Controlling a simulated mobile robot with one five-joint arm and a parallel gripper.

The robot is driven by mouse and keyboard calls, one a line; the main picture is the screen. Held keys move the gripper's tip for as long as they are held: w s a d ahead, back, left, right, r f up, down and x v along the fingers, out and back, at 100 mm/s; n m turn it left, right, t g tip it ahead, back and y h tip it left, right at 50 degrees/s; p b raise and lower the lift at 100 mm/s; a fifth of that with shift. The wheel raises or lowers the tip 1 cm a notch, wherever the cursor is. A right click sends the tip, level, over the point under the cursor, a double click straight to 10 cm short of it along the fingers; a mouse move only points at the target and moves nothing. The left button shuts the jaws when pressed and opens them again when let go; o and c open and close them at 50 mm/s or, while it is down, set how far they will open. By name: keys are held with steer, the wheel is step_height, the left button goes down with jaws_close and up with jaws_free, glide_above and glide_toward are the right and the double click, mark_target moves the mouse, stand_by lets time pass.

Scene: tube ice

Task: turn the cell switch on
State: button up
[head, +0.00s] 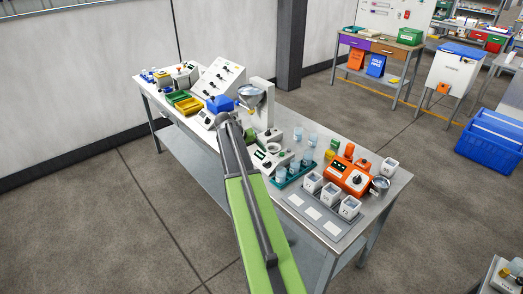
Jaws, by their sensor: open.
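My green and grey arm reaches up the picture over the steel bench (398,178). My gripper (226,118) is small and dark at the arm's far end. It is open, with nothing seen in it, in front of a blue box (219,104). A sloped white panel (221,76) with several dark knobs or switches stands behind it on the bench.
A grey stand with a metal bowl (250,91) is close to the right of my gripper. Clear beakers (312,139), a teal rack (295,173) and white cups (331,193) crowd the right part. Yellow and green trays (187,104) lie at left. Open floor surrounds the bench.

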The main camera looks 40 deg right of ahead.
steer(key=p+v, duration=0.5)
steer(key=v, duration=0.3)
steer(key=shift+a, duration=0.1)
steer(key=w+a+f+n+t+y+b, duration=0.1)
steer(key=w+a+f+n+b, duration=0.1)
steer(key=a, duration=0.9)
steer(key=w+a+f+n+t+b, duration=0.1)
steer(key=w+a+f, duration=0.1)
steer(key=a, duration=0.8)
steer(key=s+a+f+n+y, duration=0.1)
steer(key=s+a, duration=0.3)
steer(key=a, duration=0.4)
steer(key=s+a+f+n+y+b, duration=0.1)
steer(key=s+a+f+y, duration=0.1)
steer(key=s+a, duration=0.3)
steer(key=s+a+f+n+g+y, duration=0.1)
steer(key=s+a, duration=0.3)
steer(key=a, duration=0.6)
steer(key=shift+s+a+n+y, duration=0.35)
steer(key=shift+n+y, duration=0.25)
steer(key=shift+y, duration=0.2)
